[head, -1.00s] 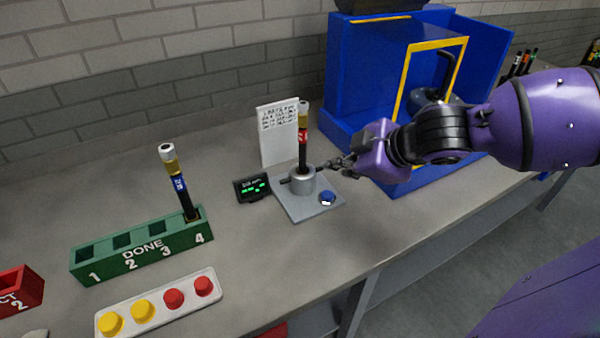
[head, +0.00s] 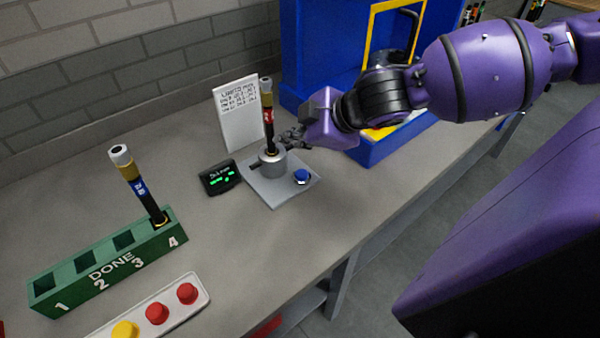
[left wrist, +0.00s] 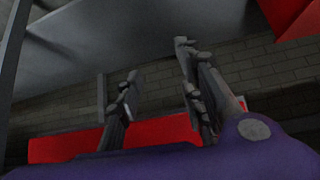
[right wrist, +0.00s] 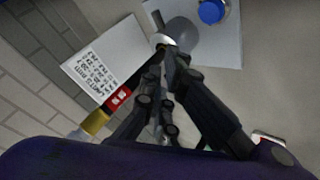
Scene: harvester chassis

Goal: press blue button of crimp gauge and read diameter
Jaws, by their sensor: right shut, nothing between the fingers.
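The crimp gauge is a grey base plate (head: 285,190) with a metal cylinder (head: 271,163) and a blue button (head: 302,177) at its right front corner. A dark hose (head: 267,120) with a red band and gold end stands upright in the cylinder. The small black display (head: 219,178) with green characters is left of the plate; its reading is too small to make out. My right gripper (head: 288,138) is shut and empty beside the hose. In the right wrist view its fingertips (right wrist: 165,50) are near the cylinder, apart from the blue button (right wrist: 212,11). My left gripper (left wrist: 155,62) is open and empty.
A white card (head: 237,118) with printed lines stands behind the gauge. A green DONE rack (head: 110,268) holds another hose (head: 138,180) in slot 4. A white strip of red and yellow buttons (head: 160,310) lies in front. A blue machine (head: 310,60) stands behind.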

